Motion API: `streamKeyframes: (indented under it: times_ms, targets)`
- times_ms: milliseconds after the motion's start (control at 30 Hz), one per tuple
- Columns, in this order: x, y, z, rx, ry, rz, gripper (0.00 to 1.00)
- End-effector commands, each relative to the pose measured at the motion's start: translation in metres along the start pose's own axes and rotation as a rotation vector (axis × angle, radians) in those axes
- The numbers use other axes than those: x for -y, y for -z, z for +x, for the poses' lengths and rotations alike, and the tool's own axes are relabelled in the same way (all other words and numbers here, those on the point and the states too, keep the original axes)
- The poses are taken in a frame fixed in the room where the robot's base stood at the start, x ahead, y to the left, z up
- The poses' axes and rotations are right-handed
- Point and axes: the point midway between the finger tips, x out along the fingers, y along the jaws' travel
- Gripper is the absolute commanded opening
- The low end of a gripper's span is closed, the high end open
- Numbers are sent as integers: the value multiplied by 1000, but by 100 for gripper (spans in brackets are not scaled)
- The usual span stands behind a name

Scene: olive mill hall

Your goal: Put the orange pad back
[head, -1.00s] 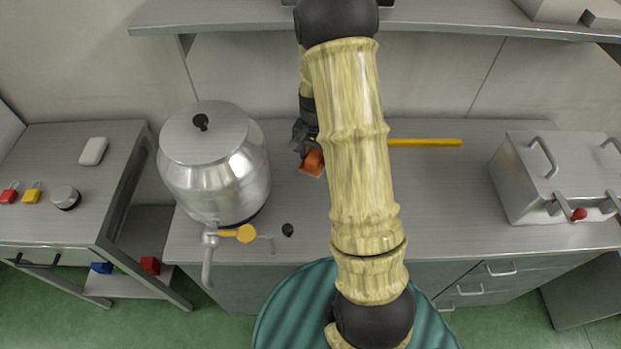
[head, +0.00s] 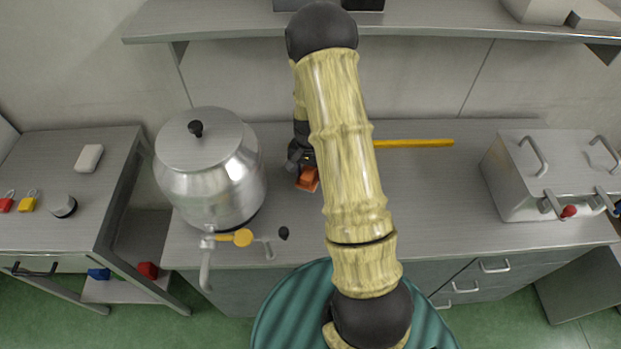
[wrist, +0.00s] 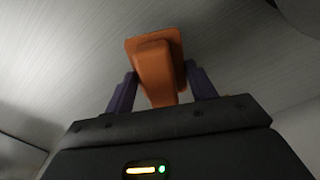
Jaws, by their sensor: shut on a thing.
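The orange pad (head: 308,179) shows just left of my arm in the head view, over the counter to the right of the steel pot. In the wrist view the orange pad (wrist: 155,65) sits between the two dark purple fingers. My gripper (head: 303,166) is shut on it; the fingers also show in the wrist view (wrist: 160,90). My arm hides part of the gripper and the counter behind it. I cannot tell whether the pad touches the counter.
A steel pot (head: 209,180) with a tap (head: 207,262) and yellow lever (head: 234,238) stands close left of my gripper. A yellow bar (head: 420,143) lies at the counter's back. A lidded metal box (head: 510,180) stands right. The counter (head: 430,205) between is clear.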

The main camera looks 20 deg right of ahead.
Motion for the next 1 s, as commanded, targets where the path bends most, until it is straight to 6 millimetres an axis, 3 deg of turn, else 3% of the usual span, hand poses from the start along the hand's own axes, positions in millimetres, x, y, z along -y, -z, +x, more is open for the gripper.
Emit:
streamKeyframes:
  times_ms: [400,800,833,933,1000]
  targets:
    - [-3,1,39,2,-1,5,34]
    - [-2,1,45,0,0,5,34]
    - [-2,1,45,0,0,5,58]
    - [-2,1,44,0,0,5,77]
    - [-2,1,44,0,0,5,77]
